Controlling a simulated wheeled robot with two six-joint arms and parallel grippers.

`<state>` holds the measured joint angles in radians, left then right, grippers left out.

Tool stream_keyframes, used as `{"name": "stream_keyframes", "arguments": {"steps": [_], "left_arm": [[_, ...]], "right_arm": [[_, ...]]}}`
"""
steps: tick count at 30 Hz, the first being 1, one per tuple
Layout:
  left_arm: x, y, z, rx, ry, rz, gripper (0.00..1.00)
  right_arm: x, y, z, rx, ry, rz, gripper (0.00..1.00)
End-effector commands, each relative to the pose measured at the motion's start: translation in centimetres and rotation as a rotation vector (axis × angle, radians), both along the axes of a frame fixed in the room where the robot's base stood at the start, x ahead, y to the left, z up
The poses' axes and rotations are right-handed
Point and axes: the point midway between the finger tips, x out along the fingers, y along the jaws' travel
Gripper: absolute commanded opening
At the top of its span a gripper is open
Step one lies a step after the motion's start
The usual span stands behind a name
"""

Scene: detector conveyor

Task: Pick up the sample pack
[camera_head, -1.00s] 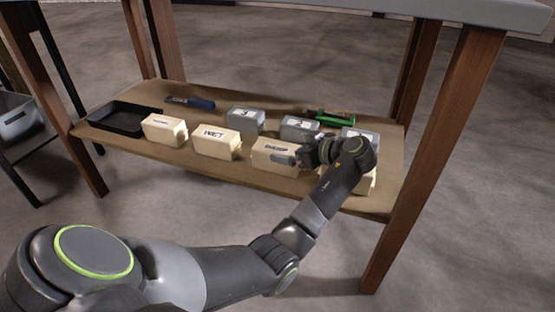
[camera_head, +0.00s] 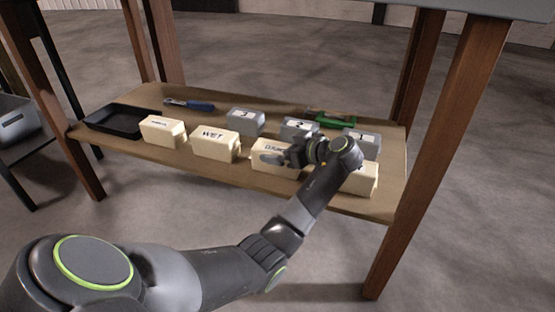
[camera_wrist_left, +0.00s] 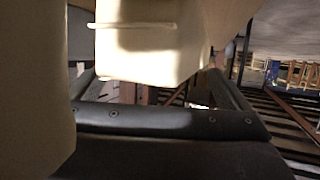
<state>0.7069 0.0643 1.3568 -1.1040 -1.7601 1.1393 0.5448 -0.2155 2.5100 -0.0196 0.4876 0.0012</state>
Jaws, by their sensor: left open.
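Several cream packs stand in a row along the shelf's front: a left one (camera_head: 163,131) with an unreadable label, one marked WET (camera_head: 215,143), a third (camera_head: 270,149) with a partly covered label, and a right one (camera_head: 362,181) partly behind my arm. I cannot tell which is the sample pack. My left gripper (camera_head: 272,158) is open at the front of the third pack and covers part of it. In the left wrist view a cream pack (camera_wrist_left: 150,55) fills the upper middle, close to the fingers; contact is unclear. My right gripper is not in view.
Grey blocks marked 3 (camera_head: 245,121), 2 (camera_head: 299,129) and 1 (camera_head: 362,143) stand behind. A black tray (camera_head: 92,123), a blue-handled tool (camera_head: 198,106) and a green item (camera_head: 335,121) lie on the wooden shelf (camera_head: 105,149). Table legs (camera_head: 440,150) flank it.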

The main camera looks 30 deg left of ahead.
Motion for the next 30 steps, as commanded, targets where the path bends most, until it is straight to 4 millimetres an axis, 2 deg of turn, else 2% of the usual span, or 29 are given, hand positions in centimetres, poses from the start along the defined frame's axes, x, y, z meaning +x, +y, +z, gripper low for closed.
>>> {"name": "stream_keyframes", "arguments": {"steps": [3,18,30], "left_arm": [[0.01,-0.01,0.03,0.000,0.000,0.000,0.97],[-0.04,-0.05,-0.15,-0.002,0.004,0.000,0.32],[-0.07,-0.06,-0.21,-0.003,0.008,-0.001,0.32]], "right_arm": [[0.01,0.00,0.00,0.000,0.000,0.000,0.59],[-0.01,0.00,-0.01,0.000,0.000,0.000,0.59],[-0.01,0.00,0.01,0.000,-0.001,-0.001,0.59]]}}
